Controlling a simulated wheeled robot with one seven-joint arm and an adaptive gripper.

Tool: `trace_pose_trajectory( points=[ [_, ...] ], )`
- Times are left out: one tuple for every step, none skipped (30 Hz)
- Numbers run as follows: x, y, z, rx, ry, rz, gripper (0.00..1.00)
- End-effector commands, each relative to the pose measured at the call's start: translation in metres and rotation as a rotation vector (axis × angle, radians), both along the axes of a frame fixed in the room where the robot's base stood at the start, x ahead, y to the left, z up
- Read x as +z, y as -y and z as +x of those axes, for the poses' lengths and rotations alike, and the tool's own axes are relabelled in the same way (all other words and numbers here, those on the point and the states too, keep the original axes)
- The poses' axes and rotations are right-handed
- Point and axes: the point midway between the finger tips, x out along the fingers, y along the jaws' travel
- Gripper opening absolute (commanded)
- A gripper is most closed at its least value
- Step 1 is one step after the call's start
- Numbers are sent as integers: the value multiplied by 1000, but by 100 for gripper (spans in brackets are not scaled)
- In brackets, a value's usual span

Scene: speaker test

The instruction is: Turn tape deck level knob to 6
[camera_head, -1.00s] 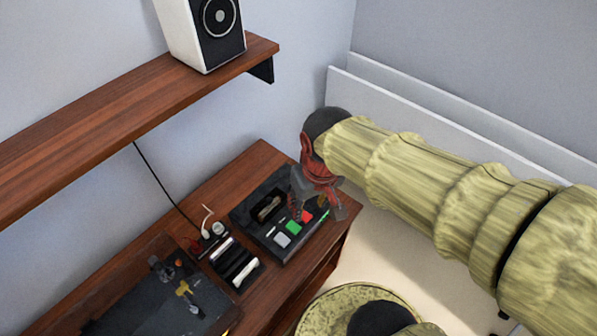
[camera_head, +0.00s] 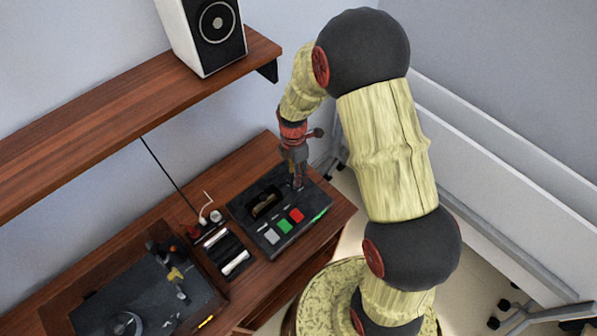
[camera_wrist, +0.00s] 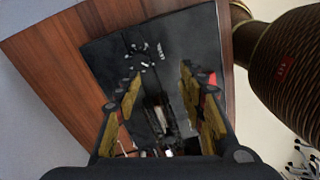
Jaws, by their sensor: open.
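The tape deck (camera_head: 261,232) is a black unit on the wooden cabinet, with grey, green and red buttons along its front. In the wrist view its dark top (camera_wrist: 100,55) fills the middle. A small round dial ringed by pale marks, which looks like the level knob (camera_wrist: 140,56), shows near its upper part; I cannot read its setting. My gripper (camera_head: 298,184) points down over the deck's far right part and hides what lies under it. In the wrist view my gripper (camera_wrist: 161,80) is open, its yellow-padded fingers apart with nothing held between them. The dial lies beyond the fingertips.
A wooden shelf (camera_head: 120,100) with a white speaker (camera_head: 190,25) overhangs the cabinet (camera_head: 190,195) at the upper left. A small unit (camera_head: 222,250) with cables sits left of the deck, and a turntable-like device (camera_head: 150,295) lies farther left.

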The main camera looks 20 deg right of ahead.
Motion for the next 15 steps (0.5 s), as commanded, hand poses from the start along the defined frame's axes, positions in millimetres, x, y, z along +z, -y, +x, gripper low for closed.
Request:
trace_pose_trajectory(
  points=[
    [4,0,12,94,26,6,40],
    [5,0,17,153,40,9,40],
    [6,0,22,227,54,12,40],
    [6,0,24,278,60,13,40],
    [6,0,25,323,64,14,40],
    [6,0,26,377,69,16,40],
    [6,0,27,411,71,17,40],
    [6,0,27,440,73,17,40],
    [6,0,28,471,75,18,40],
    [6,0,28,490,75,19,40],
    [6,0,28,504,75,19,40],
    [5,0,28,516,74,20,40],
    [3,0,28,521,74,21,40],
    [1,0,28,524,73,21,40],
    [-3,0,27,526,72,21,40]
  ],
)
